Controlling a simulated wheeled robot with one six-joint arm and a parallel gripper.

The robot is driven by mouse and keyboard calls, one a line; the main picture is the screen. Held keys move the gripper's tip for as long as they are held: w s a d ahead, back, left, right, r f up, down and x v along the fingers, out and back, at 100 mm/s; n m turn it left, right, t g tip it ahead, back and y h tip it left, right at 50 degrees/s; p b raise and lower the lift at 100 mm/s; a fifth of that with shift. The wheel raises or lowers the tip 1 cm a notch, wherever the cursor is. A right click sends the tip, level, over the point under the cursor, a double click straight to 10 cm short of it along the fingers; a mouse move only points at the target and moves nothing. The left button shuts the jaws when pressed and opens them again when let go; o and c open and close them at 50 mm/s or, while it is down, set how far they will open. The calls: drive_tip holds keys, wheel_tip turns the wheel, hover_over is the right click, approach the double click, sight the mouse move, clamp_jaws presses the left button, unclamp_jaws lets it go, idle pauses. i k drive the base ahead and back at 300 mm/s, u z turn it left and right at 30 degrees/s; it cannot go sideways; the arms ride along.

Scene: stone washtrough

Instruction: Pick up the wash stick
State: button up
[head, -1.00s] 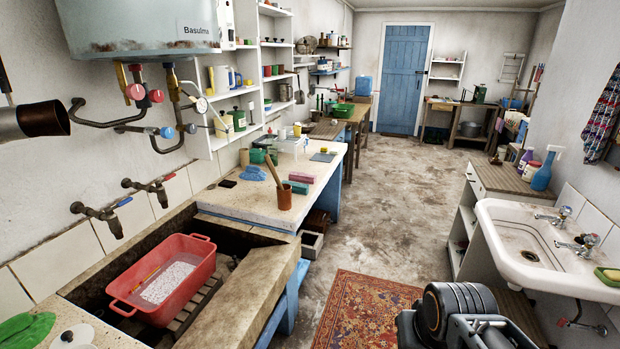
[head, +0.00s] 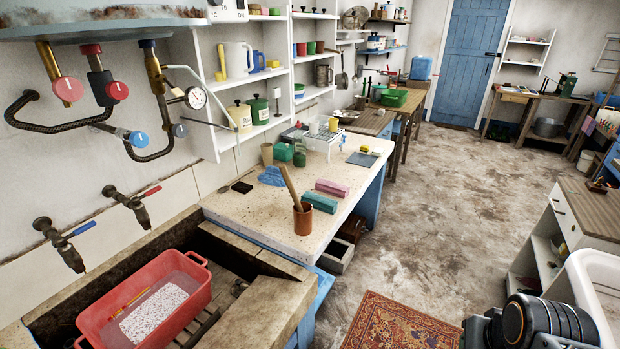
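A wooden stick (head: 289,186), which looks like the wash stick, leans in a reddish-brown pot (head: 303,221) on the pale speckled worktop (head: 245,222). Its upper end sticks out up and to the left; its lower end is hidden inside the pot. A thin yellow-orange stick (head: 130,301) also lies in the red tub (head: 190,311) in the stone trough. My gripper is not in view. Only a dark, rounded part of my own arm shows at the lower right, well apart from the pot.
Taps (head: 133,205) stick out from the left wall. The floor (head: 440,215) right of the worktop is open, with a patterned rug (head: 400,325).

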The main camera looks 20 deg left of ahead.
sight(285, 173)
drive_tip(key=i, duration=2.6)
drive_tip(key=u, duration=4.55)
drive_tip(key=i, duration=0.5)
